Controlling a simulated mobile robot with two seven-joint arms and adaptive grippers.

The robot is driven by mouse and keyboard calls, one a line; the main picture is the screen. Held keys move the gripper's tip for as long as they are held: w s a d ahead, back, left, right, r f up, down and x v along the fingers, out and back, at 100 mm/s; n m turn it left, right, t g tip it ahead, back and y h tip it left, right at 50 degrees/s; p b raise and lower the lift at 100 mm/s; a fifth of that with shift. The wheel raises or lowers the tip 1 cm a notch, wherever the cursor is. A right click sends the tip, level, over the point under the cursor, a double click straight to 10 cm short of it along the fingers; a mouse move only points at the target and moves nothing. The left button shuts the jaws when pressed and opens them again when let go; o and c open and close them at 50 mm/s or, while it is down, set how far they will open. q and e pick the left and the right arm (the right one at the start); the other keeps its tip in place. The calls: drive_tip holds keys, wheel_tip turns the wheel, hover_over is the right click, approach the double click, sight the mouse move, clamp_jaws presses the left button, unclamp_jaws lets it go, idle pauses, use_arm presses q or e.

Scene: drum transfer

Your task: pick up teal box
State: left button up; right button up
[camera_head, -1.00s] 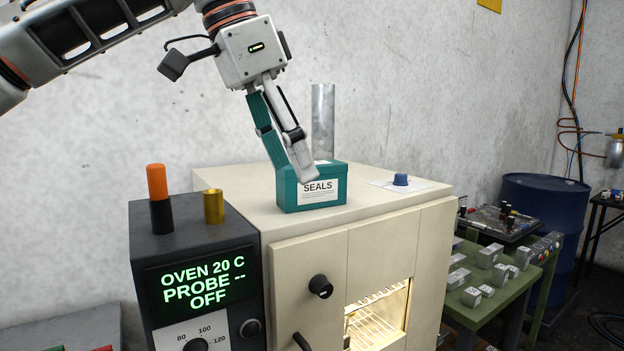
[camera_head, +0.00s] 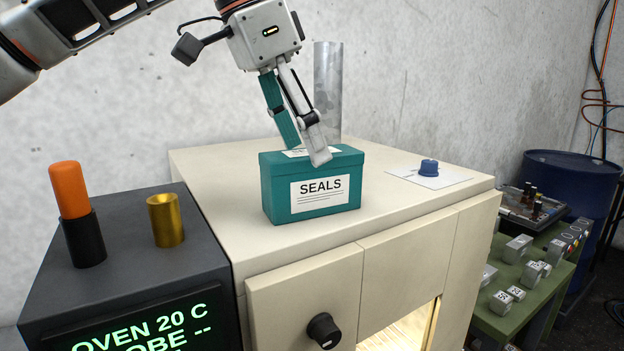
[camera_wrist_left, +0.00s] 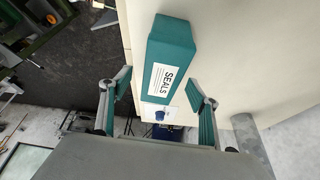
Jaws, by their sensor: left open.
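The teal box (camera_head: 312,188), labelled SEALS, stands upright on the flat top of the cream oven (camera_head: 400,215). My left gripper (camera_head: 305,152) points down at the box's top, its fingers apart and nothing held. In the head view the pale fingertip overlaps the box's lid; I cannot tell whether it touches. In the left wrist view the box (camera_wrist_left: 170,60) lies ahead, mostly beyond the fingertips, and the open left gripper (camera_wrist_left: 163,88) has one finger to each side of its line. My right gripper is not in view.
A grey metal cylinder (camera_head: 327,95) stands behind the box. A blue knob-like piece (camera_head: 429,167) sits on a white sheet to the right. On the dark control unit (camera_head: 130,235) stand an orange-topped post (camera_head: 72,200) and a brass cylinder (camera_head: 165,220). Oven top beside the box is clear.

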sight(312, 171)
use_arm(q)
drive_tip(key=p+x, duration=0.1)
drive_tip(key=x, duration=0.4)
drive_tip(key=shift+w+a, duration=0.1)
drive_tip(key=shift+f+b, duration=0.25)
drive_tip(key=shift+b, duration=0.3)
idle(0.4)
drive_tip(key=c, duration=1.4)
